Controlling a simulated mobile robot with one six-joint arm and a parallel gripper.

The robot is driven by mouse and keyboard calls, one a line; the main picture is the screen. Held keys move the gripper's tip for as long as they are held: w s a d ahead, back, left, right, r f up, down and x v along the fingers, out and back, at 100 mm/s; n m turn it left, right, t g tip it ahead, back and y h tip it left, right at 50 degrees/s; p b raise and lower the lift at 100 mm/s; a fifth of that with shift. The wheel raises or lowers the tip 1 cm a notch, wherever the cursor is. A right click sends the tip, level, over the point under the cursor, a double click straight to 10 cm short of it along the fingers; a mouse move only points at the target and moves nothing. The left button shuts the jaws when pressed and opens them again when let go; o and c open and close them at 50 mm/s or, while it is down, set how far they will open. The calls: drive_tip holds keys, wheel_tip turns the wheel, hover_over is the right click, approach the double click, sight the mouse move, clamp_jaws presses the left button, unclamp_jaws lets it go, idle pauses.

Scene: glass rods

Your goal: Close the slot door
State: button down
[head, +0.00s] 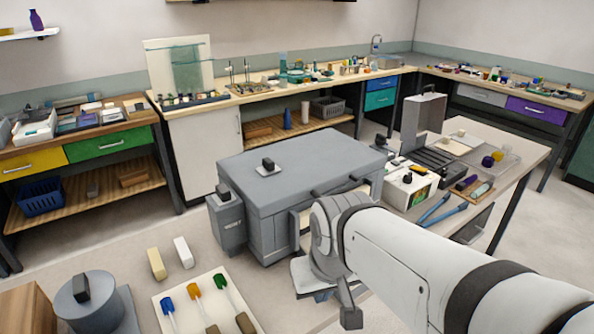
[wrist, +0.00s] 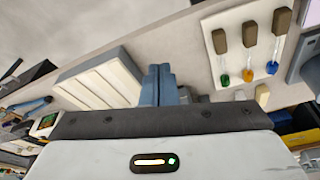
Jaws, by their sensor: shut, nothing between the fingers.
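The large grey box (head: 305,165) stands on the bench in the head view, its lid on. A cream part (head: 295,225) shows at the box's front, beside my wrist, mostly hidden by it. I cannot tell whether it is the slot door or how far that door stands open. In the wrist view a cream ribbed panel (wrist: 103,82) lies left of my gripper (wrist: 158,68). My gripper's two blue-grey fingers are together and empty, close to the panel's right end; contact cannot be told. In the head view my gripper (head: 322,296) is mostly hidden below my wrist.
A tray with several colour-tipped rods (head: 205,302) lies at the front left, with two small blocks (head: 157,264) behind it. A small grey box (head: 227,220) stands left of the large one. Instruments and blue tools (head: 440,208) crowd the bench to the right.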

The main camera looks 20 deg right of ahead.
drive_tip(key=shift+w+d, duration=0.15)
drive_tip(key=shift+w, duration=0.05)
drive_tip(key=shift+s, duration=0.1)
drive_tip(key=w+d+r+m, duration=0.3)
drive_tip(key=w+d+m, duration=0.4)
drive_tip(key=m, duration=0.4)
drive_tip(key=w+d+r+m+g, duration=0.1)
drive_tip(key=w+d+r+m, duration=0.35)
drive_tip(key=w+m, duration=0.5)
drive_tip(key=w+d+r+m, duration=0.3)
drive_tip(key=w+d+m, duration=0.45)
drive_tip(key=m, duration=0.45)
wheel_tip(320, 180, down, 14)
drive_tip(key=w+a, duration=0.2)
drive_tip(key=shift+w+y, duration=0.2)
drive_tip(key=shift+y, duration=0.1)
drive_tip(key=shift+f, duration=0.1)
